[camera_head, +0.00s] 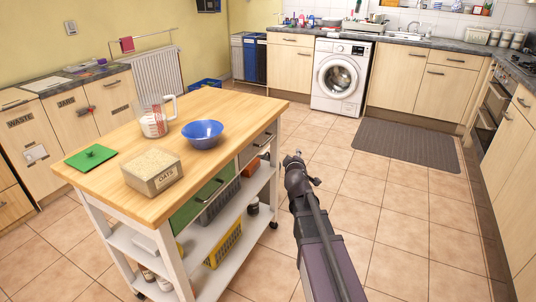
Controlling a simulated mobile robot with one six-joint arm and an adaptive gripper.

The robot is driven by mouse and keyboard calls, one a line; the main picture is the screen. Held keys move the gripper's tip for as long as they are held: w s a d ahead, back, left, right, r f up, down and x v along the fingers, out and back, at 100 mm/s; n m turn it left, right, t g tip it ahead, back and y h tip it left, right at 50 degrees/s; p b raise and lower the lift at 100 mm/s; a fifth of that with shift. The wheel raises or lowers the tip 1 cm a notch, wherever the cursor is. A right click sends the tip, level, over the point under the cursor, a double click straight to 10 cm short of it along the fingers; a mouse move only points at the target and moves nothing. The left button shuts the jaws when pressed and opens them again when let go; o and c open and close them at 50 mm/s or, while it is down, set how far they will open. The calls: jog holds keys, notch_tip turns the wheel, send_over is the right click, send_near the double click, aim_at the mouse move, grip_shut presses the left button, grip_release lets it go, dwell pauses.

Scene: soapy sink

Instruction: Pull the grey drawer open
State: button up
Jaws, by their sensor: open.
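The grey drawer (256,149) is in the side of the wooden-topped island, at its far end. It looks shut, and a bar handle (262,141) shows on its front.
Shelves below hold a yellow basket (224,242). Tiled floor to the right is clear up to a dark mat (407,143).

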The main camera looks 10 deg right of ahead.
aim_at(267, 140)
jog(key=w+a+f+n+t+y+b, duration=0.4)
jog(key=a+f+n+y+b, duration=0.1)
jog(key=n+b, duration=0.4)
jog(key=shift+a+y+b, duration=0.15)
jog(key=shift+y+b, duration=0.2)
jog(key=shift+y, duration=0.45)
jog(key=shift+w, duration=0.2)
jog(key=p+x, duration=0.2)
jog(key=x, duration=1.1)
jog(key=shift+w, duration=0.3)
